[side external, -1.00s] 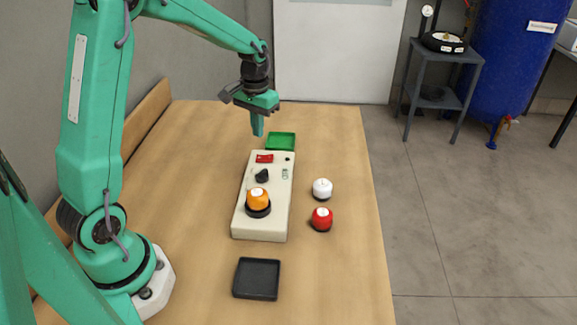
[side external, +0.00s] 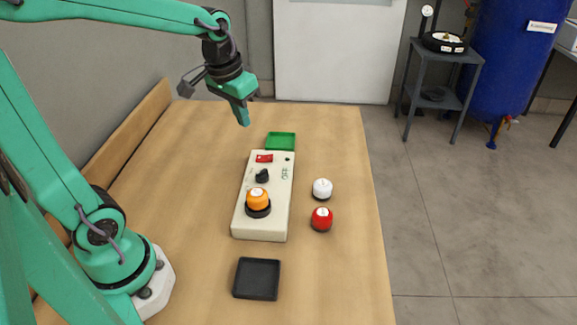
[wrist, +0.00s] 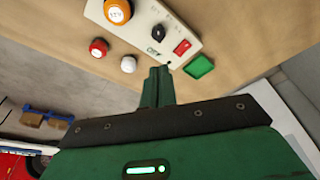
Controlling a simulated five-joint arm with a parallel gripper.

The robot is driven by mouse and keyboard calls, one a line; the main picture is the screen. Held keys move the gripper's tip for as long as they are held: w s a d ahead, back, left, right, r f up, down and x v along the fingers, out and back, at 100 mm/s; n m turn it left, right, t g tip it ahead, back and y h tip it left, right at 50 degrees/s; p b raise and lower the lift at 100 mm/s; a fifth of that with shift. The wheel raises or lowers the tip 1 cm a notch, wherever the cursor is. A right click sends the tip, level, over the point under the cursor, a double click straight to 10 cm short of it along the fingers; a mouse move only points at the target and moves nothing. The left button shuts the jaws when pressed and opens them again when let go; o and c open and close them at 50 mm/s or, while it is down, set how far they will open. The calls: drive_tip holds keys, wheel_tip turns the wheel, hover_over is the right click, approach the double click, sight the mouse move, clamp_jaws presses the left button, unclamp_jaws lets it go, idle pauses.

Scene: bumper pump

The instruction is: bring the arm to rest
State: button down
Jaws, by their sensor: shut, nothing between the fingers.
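My green gripper (side external: 242,115) hangs in the air above the far part of the table, left of the green tray. Its fingers are together and hold nothing; in the wrist view my gripper (wrist: 159,72) also shows its fingers closed. The cream control box (side external: 263,226) stands on the table below and nearer the camera. It carries an orange button (side external: 257,199) on a black base, a black knob (side external: 262,176) and a red switch (side external: 264,158). My gripper is apart from all of these.
A white button (side external: 322,188) and a red button (side external: 322,219) stand right of the box. A green tray (side external: 281,141) lies behind it and a black tray (side external: 257,279) in front. A wooden ledge (side external: 125,136) runs along the left. The table's right strip is bare.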

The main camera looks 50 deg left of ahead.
drive_tip(key=s+d+r+m+t, duration=0.1)
drive_tip(key=s+d, duration=0.4)
drive_tip(key=s, duration=0.6)
drive_tip(key=shift+r+m+t, duration=0.3)
drive_tip(key=shift+r+t, duration=0.2)
drive_tip(key=shift+t, duration=0.4)
